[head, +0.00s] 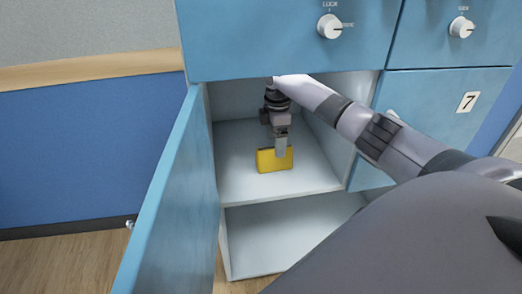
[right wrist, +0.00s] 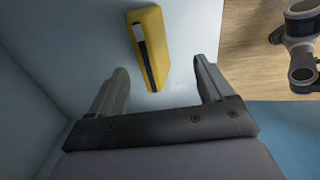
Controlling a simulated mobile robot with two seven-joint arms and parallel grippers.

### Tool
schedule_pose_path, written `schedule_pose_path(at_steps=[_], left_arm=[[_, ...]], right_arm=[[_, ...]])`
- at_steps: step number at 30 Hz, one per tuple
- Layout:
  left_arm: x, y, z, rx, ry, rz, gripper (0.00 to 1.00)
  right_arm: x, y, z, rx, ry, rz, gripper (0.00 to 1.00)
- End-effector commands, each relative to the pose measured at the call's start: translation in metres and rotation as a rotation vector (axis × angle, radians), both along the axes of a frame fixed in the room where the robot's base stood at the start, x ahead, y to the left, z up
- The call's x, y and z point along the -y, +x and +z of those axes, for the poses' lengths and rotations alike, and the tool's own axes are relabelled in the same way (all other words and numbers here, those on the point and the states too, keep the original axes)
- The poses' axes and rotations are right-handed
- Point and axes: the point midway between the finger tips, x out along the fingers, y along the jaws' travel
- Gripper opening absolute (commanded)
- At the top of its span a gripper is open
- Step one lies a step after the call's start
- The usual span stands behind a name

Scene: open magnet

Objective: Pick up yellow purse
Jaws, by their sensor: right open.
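The yellow purse (head: 274,161) stands on the upper shelf inside an open blue locker in the head view. It also shows in the right wrist view (right wrist: 154,50), with a dark strip and a pale patch along its narrow side. My right gripper (head: 281,152) reaches into the locker from above, and in the head view its fingers overlap the purse's top edge. In the right wrist view the gripper (right wrist: 163,85) has its two fingers spread apart, with the purse beyond the gap between them. I cannot tell whether a finger touches the purse. My left gripper is not in view.
The blue locker door (head: 165,195) stands open on the left. The white upper shelf (head: 240,190) is bare around the purse, and a lower white compartment (head: 280,235) looks empty. Closed blue lockers with white lock knobs (head: 329,27) are above and right.

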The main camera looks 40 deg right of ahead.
Motion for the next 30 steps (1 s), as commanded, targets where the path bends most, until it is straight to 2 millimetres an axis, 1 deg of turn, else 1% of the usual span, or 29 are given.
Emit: schedule_pose_path(at_steps=[3, 5, 11, 17, 21, 24, 30], left_arm=[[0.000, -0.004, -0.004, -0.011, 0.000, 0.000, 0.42], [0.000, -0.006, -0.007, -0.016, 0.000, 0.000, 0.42], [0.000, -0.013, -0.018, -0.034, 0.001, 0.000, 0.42], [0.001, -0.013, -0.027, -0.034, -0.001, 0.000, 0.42], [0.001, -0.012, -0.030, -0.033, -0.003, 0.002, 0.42], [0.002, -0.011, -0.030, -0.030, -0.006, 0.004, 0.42], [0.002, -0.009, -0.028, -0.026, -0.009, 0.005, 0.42]], right_arm=[[0.001, 0.000, 0.000, -0.002, 0.001, 0.000, 0.81], [0.001, 0.000, -0.003, -0.003, 0.000, 0.000, 0.81], [0.002, 0.001, -0.024, -0.002, 0.002, 0.000, 0.81], [0.008, 0.005, -0.050, -0.002, 0.002, -0.002, 0.81], [0.008, 0.005, -0.066, -0.003, 0.001, 0.001, 0.81], [0.008, 0.005, -0.070, 0.000, 0.001, 0.001, 0.81], [0.008, 0.005, -0.070, 0.000, 0.001, 0.001, 0.81]])
